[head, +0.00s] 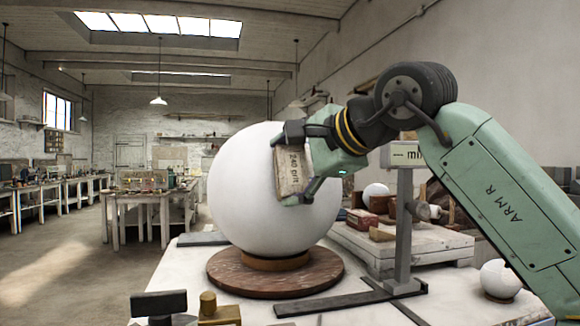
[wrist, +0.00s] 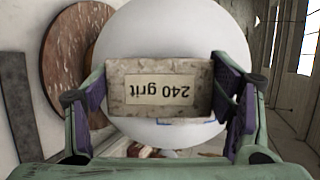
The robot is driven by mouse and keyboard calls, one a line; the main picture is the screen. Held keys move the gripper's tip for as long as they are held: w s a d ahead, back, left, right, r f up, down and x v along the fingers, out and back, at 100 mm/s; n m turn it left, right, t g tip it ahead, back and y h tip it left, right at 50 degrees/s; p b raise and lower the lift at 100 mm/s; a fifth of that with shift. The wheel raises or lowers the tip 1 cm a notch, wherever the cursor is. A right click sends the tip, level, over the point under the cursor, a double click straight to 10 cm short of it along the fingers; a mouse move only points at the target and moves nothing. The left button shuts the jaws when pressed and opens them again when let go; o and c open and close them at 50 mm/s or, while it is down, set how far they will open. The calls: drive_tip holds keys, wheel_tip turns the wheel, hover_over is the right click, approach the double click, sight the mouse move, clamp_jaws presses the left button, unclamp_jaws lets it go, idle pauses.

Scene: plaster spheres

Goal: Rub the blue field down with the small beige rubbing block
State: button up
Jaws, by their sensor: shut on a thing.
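My gripper (head: 297,162) is shut on the small beige rubbing block (head: 289,172), which is labelled "240 grit". In the wrist view the block (wrist: 133,89) sits between both fingers of my gripper (wrist: 160,92), its label upside down. The large white plaster sphere (head: 240,190) is directly beyond the block. I cannot tell whether the block touches it. In the wrist view a thin blue line (wrist: 186,123) shows on the sphere just below the block, a visible edge of the blue field. The rest of the field is hidden behind the block, and none shows in the head view.
The sphere stands on a round brown turntable (head: 275,285) on a white table (head: 180,272). A grey upright post (head: 403,230) with a flat foot stands at the right. Small blocks (head: 219,310) lie at the front edge. A smaller sphere (head: 501,278) is at right.

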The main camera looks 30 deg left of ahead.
drive_tip(key=shift+w+a+r+p, duration=0.2)
drive_tip(key=shift+r+p, duration=0.5)
drive_tip(key=shift+p, duration=0.05)
drive_tip(key=shift+w+a+r+p, duration=0.15)
drive_tip(key=shift+a+r+p, duration=0.05)
drive_tip(key=shift+r+p, duration=0.5)
drive_tip(key=shift+w+a+r+p, duration=0.2)
drive_tip(key=shift+r+p, duration=0.45)
drive_tip(key=shift+p, duration=0.1)
drive_tip(key=shift+s+d+f+b, duration=0.15)
drive_tip(key=shift+d+f+b, duration=0.05)
drive_tip(key=shift+f+b, duration=0.45)
drive_tip(key=shift+s+d+f+b, duration=0.25)
drive_tip(key=shift+f+b, duration=0.25)
drive_tip(key=shift+f, duration=0.3)
drive_tip(key=shift+s+d+f+b, duration=0.1)
drive_tip(key=shift+d+f+b, duration=0.1)
drive_tip(key=shift+f+b, duration=0.45)
drive_tip(key=shift+w+a+r+p, duration=0.15)
drive_tip(key=shift+a+r+p, duration=0.05)
drive_tip(key=shift+r+p, duration=0.75)
drive_tip(key=shift+w+a+r+p, duration=0.2)
drive_tip(key=shift+a+r+p, duration=0.05)
drive_tip(key=shift+r+p, duration=0.25)
drive_tip(key=shift+w+a+r+p, duration=0.25)
drive_tip(key=shift+r+p, duration=0.1)
drive_tip(key=shift+r, duration=0.25)
